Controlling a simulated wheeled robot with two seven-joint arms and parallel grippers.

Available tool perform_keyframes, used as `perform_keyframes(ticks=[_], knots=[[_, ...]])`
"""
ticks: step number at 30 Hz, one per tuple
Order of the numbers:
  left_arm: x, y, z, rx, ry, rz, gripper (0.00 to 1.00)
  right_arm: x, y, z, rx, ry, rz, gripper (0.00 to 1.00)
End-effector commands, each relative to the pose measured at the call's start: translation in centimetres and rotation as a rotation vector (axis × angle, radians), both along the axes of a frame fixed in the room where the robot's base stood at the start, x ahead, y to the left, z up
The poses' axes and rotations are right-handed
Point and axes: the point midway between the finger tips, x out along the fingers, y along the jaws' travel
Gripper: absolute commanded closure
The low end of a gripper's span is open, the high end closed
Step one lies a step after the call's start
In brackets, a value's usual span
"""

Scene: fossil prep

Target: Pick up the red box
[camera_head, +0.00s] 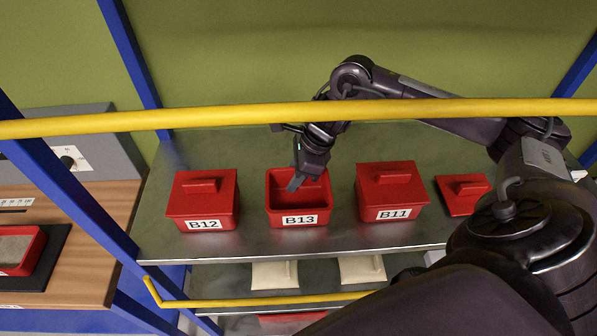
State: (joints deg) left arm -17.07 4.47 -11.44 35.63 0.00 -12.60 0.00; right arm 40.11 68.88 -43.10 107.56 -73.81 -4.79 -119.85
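Three red boxes stand in a row on the metal shelf (250,240). The box labelled B12 (202,208) is at the left with its lid on. The box labelled B13 (285,208) is in the middle, with no lid and its inside showing. The box labelled B11 (391,198) is at the right with its lid on. My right gripper (296,183) reaches down over the open B13 box, its fingertips at or inside the opening. Only one finger shows clearly, so its opening and any contact with the box cannot be told. My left gripper is not in view.
A loose red lid (465,194) lies right of B11. A yellow bar (230,115) crosses in front of the shelf, between blue posts (130,50). Pale objects (275,274) are on a lower shelf. A wooden bench (80,265) with a red tray (22,252) is at left.

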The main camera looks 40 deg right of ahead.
Motion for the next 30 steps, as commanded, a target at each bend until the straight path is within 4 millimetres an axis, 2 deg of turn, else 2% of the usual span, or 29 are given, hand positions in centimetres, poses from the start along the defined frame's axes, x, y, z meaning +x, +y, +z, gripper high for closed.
perform_keyframes(ticks=[22, 29, 30], knots=[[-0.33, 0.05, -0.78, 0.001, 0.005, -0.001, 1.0, 0.01, 0.0, -0.38, 0.0, 0.0, 0.0, 0.7], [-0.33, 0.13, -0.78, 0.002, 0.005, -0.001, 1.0, 0.01, -0.01, -0.38, 0.0, 0.0, 0.0, 0.99], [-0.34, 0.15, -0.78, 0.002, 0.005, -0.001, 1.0, 0.01, -0.01, -0.38, 0.0, 0.0, 0.0, 1.0]])
